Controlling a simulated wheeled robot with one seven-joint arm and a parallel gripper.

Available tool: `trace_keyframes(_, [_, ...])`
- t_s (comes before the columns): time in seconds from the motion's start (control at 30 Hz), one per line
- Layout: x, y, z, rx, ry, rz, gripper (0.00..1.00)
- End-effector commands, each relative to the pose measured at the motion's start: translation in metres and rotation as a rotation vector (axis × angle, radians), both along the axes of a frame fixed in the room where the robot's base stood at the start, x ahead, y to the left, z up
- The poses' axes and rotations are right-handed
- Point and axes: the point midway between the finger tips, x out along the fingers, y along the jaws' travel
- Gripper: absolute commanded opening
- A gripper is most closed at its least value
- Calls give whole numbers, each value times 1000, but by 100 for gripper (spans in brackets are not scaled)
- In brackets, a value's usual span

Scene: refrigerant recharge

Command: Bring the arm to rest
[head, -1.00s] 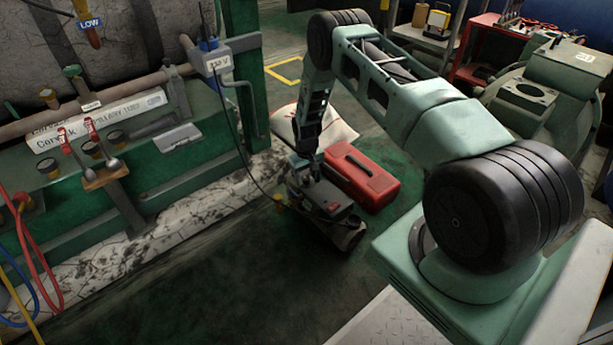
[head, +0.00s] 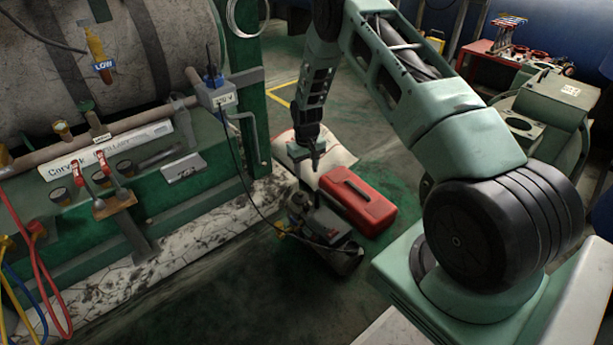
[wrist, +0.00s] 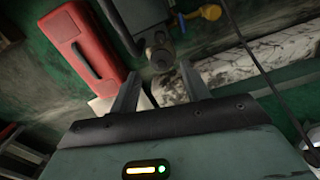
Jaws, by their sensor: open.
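My gripper (head: 307,164) hangs from my arm in the middle of the head view, pointing down. It is open and empty. It hangs above the dark pump-like machine (head: 323,233), which stands on the floor, and appears apart from it. In the wrist view the two fingers of my gripper (wrist: 158,85) stand spread with nothing between them. The machine (wrist: 158,45) shows beyond the fingertips there. My arm is bent at the elbow, which is cut off by the top of the head view.
A red toolbox (head: 357,199) lies beside the machine, with a pale sack (head: 338,157) behind it. A cable runs from the machine to a grey box (head: 217,97) on the green frame at left. Red-handled valves (head: 79,173) line that frame. A red cart (head: 492,52) stands at the back right.

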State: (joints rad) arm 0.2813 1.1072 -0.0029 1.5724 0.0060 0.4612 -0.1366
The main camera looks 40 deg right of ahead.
Motion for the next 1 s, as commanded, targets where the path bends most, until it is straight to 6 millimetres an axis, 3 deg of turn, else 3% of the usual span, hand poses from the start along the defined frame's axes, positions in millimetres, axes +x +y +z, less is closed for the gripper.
trace_keyframes(0.13, [0, 0, 9, 0, 1, 0, 47])
trace_keyframes(0.77, [1, 5, 13, 3, -1, 5, 47])
trace_keyframes(0.87, [3, 28, 32, 16, -8, 30, 47])
trace_keyframes(1.0, [-2, 95, 84, 52, -23, 108, 47])
